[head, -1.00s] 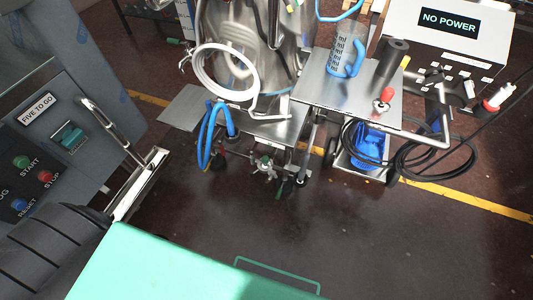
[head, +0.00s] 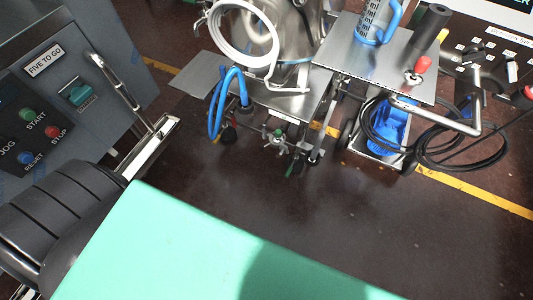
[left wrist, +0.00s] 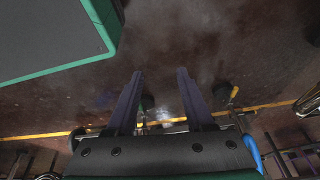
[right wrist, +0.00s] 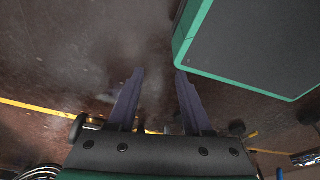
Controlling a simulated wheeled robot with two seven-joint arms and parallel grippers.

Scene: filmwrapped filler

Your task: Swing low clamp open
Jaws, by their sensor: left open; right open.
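No part is labelled as the low clamp. A small metal fitting with a green part (head: 278,140) sits low under the steel vessel (head: 300,42) in the head view; I cannot tell whether it is the clamp or whether it is open. Neither gripper shows in the head view. My left gripper (left wrist: 160,73) is open and empty over bare floor in the left wrist view. My right gripper (right wrist: 159,72) is open and empty over bare floor in the right wrist view.
A control panel (head: 44,100) with a metal handle stands at left. A white coiled hose (head: 213,42) and blue hoses (head: 213,103) hang by the vessel. A steel cart top (head: 340,62) carries a cylinder. Black cables (head: 440,150) lie at right. Dark floor (head: 330,215) is clear in front.

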